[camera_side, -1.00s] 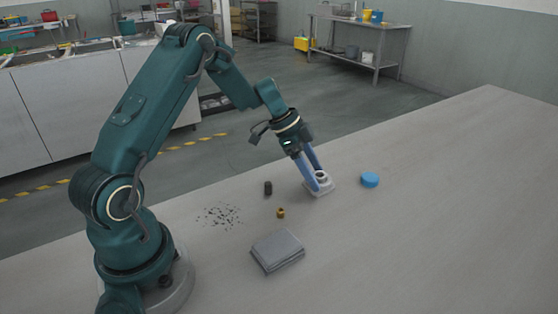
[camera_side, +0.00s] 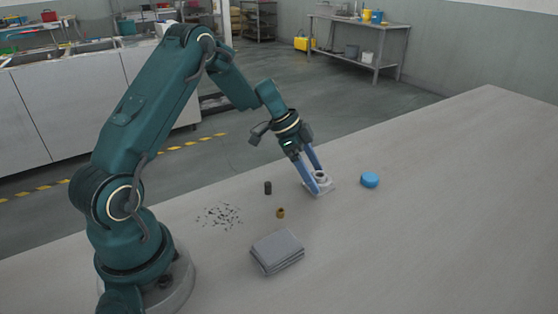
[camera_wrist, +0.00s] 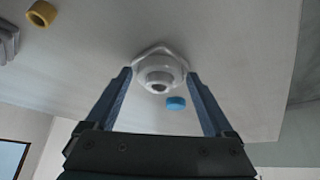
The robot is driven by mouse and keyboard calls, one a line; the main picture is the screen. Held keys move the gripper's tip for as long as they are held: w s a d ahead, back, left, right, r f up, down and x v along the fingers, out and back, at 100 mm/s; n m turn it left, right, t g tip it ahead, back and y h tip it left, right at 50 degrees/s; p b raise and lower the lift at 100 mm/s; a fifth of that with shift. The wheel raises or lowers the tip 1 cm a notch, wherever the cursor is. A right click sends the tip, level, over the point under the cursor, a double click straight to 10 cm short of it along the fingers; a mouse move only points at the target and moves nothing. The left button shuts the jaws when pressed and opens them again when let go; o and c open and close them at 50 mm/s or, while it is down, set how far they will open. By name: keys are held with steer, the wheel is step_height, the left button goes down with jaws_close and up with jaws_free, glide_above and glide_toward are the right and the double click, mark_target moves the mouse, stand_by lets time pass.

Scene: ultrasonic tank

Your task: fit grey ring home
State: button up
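The grey ring (camera_side: 321,175) sits on a pale square base (camera_side: 327,189) on the table. In the wrist view the ring (camera_wrist: 158,74) is round and light grey, with a dark centre, in front of the pale base (camera_wrist: 158,48). My gripper (camera_side: 314,177) points down at the base, one blue finger on each side of the ring. In the wrist view the fingertips of my gripper (camera_wrist: 160,74) stand wide apart, with narrow gaps to the ring. How deep the ring sits on the base is not clear.
A blue round piece (camera_side: 369,180) lies right of the base. A dark cylinder (camera_side: 268,188) and a brass-coloured ring (camera_side: 281,213) are to the left. A stack of grey plates (camera_side: 277,252) lies nearer the front, beside scattered dark bits (camera_side: 219,215). The right side of the table is clear.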

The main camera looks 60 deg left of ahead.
steer(key=shift+v, duration=2.6)
steer(key=shift+d, duration=0.1)
